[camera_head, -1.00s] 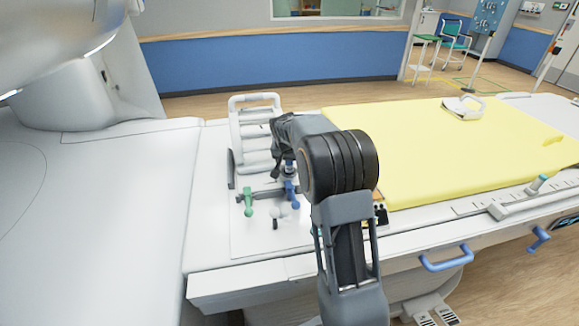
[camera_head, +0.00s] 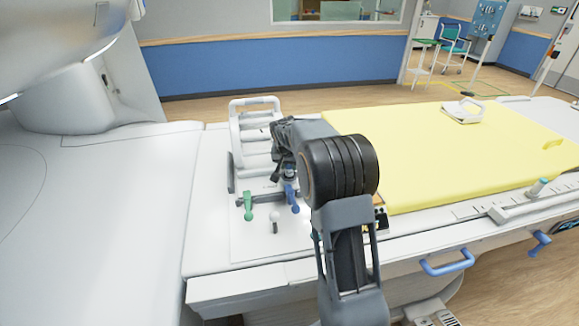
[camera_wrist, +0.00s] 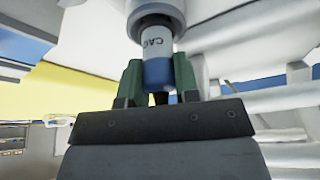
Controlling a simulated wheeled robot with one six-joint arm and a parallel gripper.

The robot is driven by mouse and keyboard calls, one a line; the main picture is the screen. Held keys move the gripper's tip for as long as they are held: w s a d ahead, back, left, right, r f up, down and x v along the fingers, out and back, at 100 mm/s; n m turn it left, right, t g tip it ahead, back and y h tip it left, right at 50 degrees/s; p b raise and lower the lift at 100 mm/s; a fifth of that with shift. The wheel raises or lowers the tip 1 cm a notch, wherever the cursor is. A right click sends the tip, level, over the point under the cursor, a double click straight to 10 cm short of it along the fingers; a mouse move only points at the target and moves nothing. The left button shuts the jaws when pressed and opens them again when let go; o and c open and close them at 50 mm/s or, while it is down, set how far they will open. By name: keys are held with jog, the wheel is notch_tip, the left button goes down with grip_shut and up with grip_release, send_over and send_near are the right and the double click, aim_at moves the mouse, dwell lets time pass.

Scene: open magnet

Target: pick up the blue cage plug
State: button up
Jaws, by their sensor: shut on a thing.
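The blue cage plug (camera_wrist: 157,72) shows in the wrist view as an upright cylinder with a blue band and a grey part lettered "CAG". A wider pale grey piece sits above it; I cannot tell whether this belongs to the plug. My gripper (camera_wrist: 157,62) is shut on the plug, with one green fingertip on each side. In the head view my gripper (camera_head: 285,170) is over the left end of the table, pointing down and partly hidden by my arm. Just below it stand a blue lever-like piece (camera_head: 291,194) and a green one (camera_head: 248,205).
A white rack with rails (camera_head: 254,105) stands behind my gripper. A yellow mat (camera_head: 450,150) covers the table to the right, with a white handled object (camera_head: 463,112) on it. The large white scanner body (camera_head: 60,60) is close on the left.

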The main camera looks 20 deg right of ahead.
jog(key=shift+r, duration=0.8)
jog(key=s+a+r+b, duration=0.3)
jog(key=s+a+r, duration=0.1)
jog(key=s+r, duration=0.7)
jog(key=shift+s+a+r, duration=0.15)
jog(key=shift+s+r, duration=0.05)
jog(key=shift+s, duration=1)
jog(key=shift+r, duration=0.1)
jog(key=s+d, duration=0.2)
jog(key=d, duration=0.4)
jog(key=s+d, duration=0.2)
jog(key=d, duration=0.5)
jog(key=shift+s+p, duration=0.3)
